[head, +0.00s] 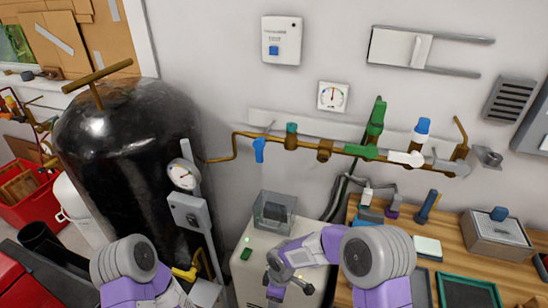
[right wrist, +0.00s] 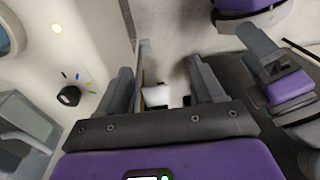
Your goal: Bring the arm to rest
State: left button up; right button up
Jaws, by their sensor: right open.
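My right arm reaches in from the bottom right of the head view, bent to the left. Its gripper (head: 288,284) is low in front of the white cabinet (head: 262,240), partly hidden by the wrist. In the right wrist view, the two grey fingers of my right gripper (right wrist: 166,88) stand apart, with nothing clearly held between them. Small white and dark shapes show beyond the gap, too blurred to name. My left arm shows at the bottom left of the head view as purple and grey links. Its gripper is out of frame.
A black tank (head: 125,150) stands on the left, with a gauge (head: 183,175) beside it. A brass pipe with coloured valves runs along the wall. A clear box (head: 274,211) sits on the cabinet. A wooden bench (head: 455,235) on the right carries a grey metal box (head: 495,235) and trays.

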jog(key=s+d+f+m+y, duration=0.1)
jog(key=s+d+f+m, duration=0.3)
jog(key=s+m, duration=0.3)
jog(key=s+d+f+m+t+y, duration=0.1)
jog(key=s+d+f+m, duration=0.4)
jog(key=m, duration=0.5)
notch_tip(320, 180, down, 2)
jog(key=shift+s+f+m+y, duration=0.1)
jog(key=shift+s+m+y, duration=0.4)
jog(key=shift+s, duration=0.65)
